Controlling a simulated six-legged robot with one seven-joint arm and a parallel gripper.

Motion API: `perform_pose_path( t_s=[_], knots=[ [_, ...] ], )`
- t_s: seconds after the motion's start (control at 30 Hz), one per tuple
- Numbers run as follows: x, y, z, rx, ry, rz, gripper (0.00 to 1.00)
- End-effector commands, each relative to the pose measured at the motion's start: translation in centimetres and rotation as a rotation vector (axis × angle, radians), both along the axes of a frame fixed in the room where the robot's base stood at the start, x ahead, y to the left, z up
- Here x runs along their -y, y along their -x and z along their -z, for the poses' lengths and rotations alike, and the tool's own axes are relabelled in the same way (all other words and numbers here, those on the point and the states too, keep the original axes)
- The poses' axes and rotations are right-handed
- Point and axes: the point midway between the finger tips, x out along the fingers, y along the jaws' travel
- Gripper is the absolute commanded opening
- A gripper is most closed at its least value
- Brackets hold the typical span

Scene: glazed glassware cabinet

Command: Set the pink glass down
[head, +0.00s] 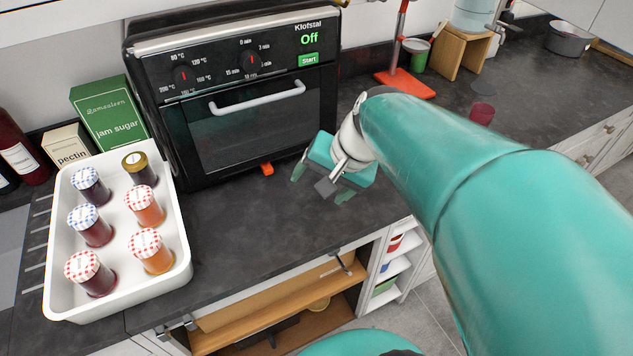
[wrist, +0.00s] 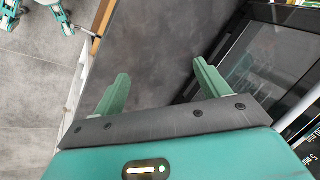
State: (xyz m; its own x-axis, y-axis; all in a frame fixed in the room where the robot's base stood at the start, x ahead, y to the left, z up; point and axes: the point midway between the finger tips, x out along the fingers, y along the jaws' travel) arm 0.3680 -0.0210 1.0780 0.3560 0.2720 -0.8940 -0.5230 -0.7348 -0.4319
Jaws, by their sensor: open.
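A dark pink glass (head: 481,113) stands on the dark worktop (head: 440,100) at the right in the head view, beyond my arm. My gripper (head: 321,184) is over the worktop in front of the black oven, well to the left of the glass and apart from it. Its two green fingers are spread with nothing between them. In the wrist view my gripper (wrist: 161,72) is open over bare dark worktop, and the pink glass does not show there.
The black oven (head: 245,120) stands behind my gripper, with an orange-red piece (head: 267,169) at its foot. A white tray (head: 115,240) of several jars is at left. A red stand (head: 405,85) and wooden stool (head: 460,55) are at the back. An open front (head: 290,315) lies below.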

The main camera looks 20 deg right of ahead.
Motion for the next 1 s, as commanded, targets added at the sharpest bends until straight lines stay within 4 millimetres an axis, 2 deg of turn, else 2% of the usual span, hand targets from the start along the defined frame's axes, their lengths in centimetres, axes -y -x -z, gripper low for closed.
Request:
perform_pose_path(
  t_s=[0.03,0.1,0.2,0.3,0.47,1.0],
  knots=[
    [-1.1,1.6,-0.7,0.031,0.087,-0.094,0.75],
    [-1.8,3.5,-1.4,0.068,0.205,-0.212,0.75],
    [-2.3,5.8,-2.1,0.124,0.353,-0.356,0.75],
    [-2.3,7.2,-2.7,0.173,0.461,-0.457,0.75],
    [-2.1,8.1,-3.1,0.205,0.533,-0.523,0.75],
    [-2.1,8.0,-3.1,0.205,0.535,-0.522,0.75]
  ],
)
